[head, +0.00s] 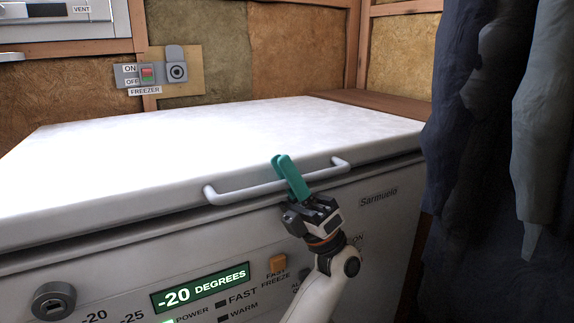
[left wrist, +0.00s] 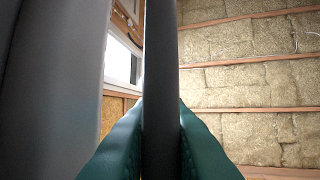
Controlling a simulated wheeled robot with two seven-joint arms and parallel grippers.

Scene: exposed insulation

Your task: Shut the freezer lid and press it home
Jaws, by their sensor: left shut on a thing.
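The white freezer lid (head: 200,150) lies down over the freezer body (head: 375,215). A thin dark seam runs below its front edge, and I cannot tell whether it is fully seated. The pale bar handle (head: 240,194) runs along the lid's front. My left gripper (head: 284,165) has green fingers and is at the handle, right of its middle. It is shut on the handle, whose bar shows dark between the two fingers in the left wrist view (left wrist: 160,60). The fingers hide a short stretch of the bar. My right gripper is out of view.
The freezer front has a green display (head: 200,287) reading -20 degrees, an orange button (head: 277,264) and a key lock (head: 53,301). A freezer switch (head: 147,74) is on the back wall. Dark clothes (head: 480,150) hang at the right. The lid's top is clear.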

